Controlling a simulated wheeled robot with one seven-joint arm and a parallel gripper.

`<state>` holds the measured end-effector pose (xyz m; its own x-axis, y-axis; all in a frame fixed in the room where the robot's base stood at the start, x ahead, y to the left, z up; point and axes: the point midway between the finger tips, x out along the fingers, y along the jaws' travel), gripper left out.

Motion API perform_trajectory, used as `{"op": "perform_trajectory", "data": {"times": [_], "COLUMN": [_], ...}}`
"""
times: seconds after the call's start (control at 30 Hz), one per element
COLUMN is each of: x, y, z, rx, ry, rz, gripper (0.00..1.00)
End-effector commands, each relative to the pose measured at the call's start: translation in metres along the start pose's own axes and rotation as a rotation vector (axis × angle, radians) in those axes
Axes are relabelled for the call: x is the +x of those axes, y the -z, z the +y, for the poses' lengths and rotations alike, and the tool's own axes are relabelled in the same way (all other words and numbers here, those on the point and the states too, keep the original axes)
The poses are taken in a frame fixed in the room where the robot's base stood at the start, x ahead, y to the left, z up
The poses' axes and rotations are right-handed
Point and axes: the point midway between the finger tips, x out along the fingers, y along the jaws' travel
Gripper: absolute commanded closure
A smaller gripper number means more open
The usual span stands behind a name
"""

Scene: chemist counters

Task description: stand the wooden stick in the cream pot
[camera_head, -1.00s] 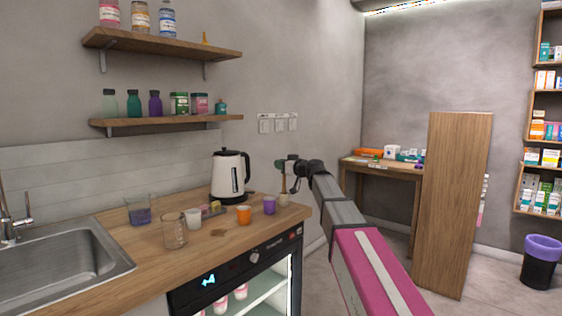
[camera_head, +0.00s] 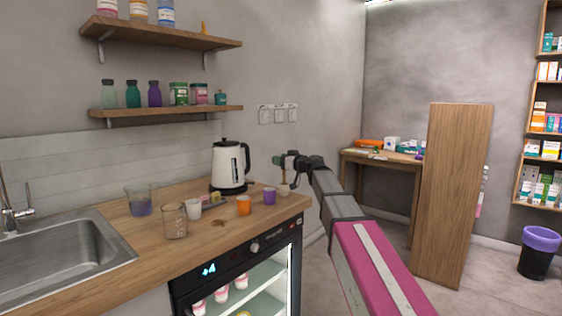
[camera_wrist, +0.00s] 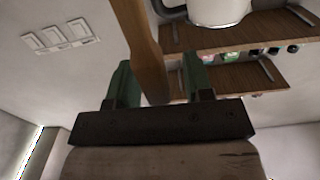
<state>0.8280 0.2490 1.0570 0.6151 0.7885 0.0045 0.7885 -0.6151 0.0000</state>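The wooden stick (camera_wrist: 146,50) runs between the two green fingers of my gripper (camera_wrist: 160,82) in the wrist view. It lies close to the left finger, with a gap to the right finger, so the gripper looks open around it. In the head view my gripper (camera_head: 280,163) is above the small cream pot (camera_head: 284,190) at the counter's right end. The stick is tiny there and appears over the pot; whether its lower end is inside I cannot tell. The pot does not show clearly in the wrist view.
A purple cup (camera_head: 269,196) and an orange cup (camera_head: 243,206) stand left of the pot. A white kettle (camera_head: 230,167) stands behind them. Glass beakers (camera_head: 174,221) and a sink (camera_head: 62,262) are further left. The wooden counter (camera_head: 262,225) ends just right of the pot.

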Motion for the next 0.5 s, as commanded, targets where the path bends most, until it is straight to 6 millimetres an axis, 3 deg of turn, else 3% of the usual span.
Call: {"op": "perform_trajectory", "data": {"times": [0.27, 0.5], "x": [-0.008, -0.049], "y": [0.000, -0.001], "z": [-0.001, -0.002], "rx": [0.000, -0.001], "ry": [0.000, -0.002], "rz": [0.000, 0.000], "gripper": [0.53, 0.53]}}
